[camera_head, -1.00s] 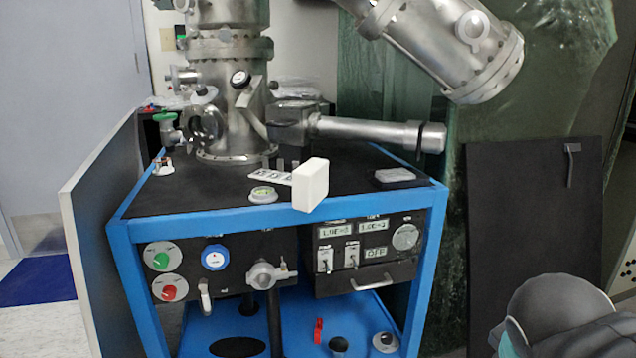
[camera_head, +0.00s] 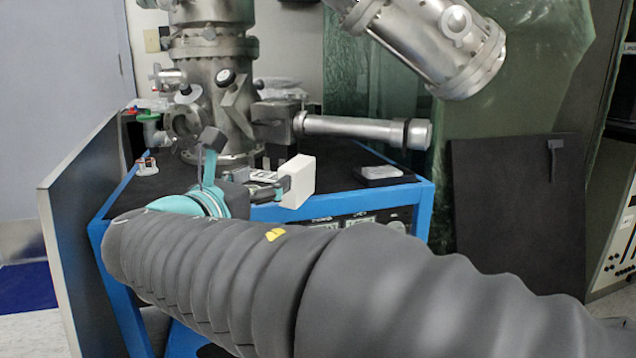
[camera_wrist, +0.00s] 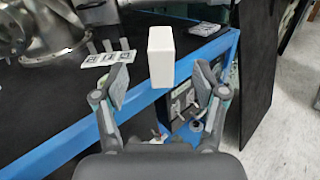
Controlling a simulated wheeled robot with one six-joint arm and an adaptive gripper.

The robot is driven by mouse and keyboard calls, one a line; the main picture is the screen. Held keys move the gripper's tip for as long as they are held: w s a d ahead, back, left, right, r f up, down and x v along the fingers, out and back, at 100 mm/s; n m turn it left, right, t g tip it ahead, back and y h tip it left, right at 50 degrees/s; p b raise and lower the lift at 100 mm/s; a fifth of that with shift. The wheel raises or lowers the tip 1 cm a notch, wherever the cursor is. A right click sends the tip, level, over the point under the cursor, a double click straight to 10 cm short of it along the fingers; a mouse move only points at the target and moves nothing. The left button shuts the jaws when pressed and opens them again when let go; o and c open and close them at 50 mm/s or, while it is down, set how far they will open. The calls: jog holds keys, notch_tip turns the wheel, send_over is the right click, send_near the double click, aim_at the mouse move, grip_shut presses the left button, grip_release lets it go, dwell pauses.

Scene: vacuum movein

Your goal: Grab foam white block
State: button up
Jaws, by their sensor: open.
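The white foam block (camera_head: 299,181) stands upright at the front edge of the black tabletop. In the wrist view the block (camera_wrist: 161,56) is straight ahead, centred between the open fingers of my gripper (camera_wrist: 161,85) and seemingly just beyond their tips. In the head view my gripper (camera_head: 268,187) reaches in from the left beside the block, and I cannot tell there whether it touches. My arm hides much of the table front.
The table has a blue frame (camera_head: 428,212) and a black top (camera_head: 338,163). A steel vacuum chamber (camera_head: 212,90) stands behind the block, with a horizontal steel tube (camera_head: 360,130) to its right. A small grey box (camera_head: 382,173) lies right of the block. A marked card (camera_wrist: 108,58) lies left of it.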

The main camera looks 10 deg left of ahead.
aim_at(299, 161)
jog(key=w, duration=0.5)
jog(key=w+d, duration=0.1)
jog(key=w, duration=0.2)
jog(key=shift+w+d, duration=0.1)
jog(key=shift+w, duration=0.05)
jog(key=shift+w+d+f+b, duration=0.15)
jog(key=shift+w+f, duration=0.05)
jog(key=shift+w, duration=0.65)
jog(key=shift+w+d+f+b, duration=0.15)
jog(key=shift+w+d, duration=0.05)
jog(key=shift+w, duration=0.65)
jog(key=shift+w+d+f+b, duration=0.15)
jog(key=shift+w+f, duration=0.05)
jog(key=shift+w, duration=0.65)
jog(key=c, duration=0.9)
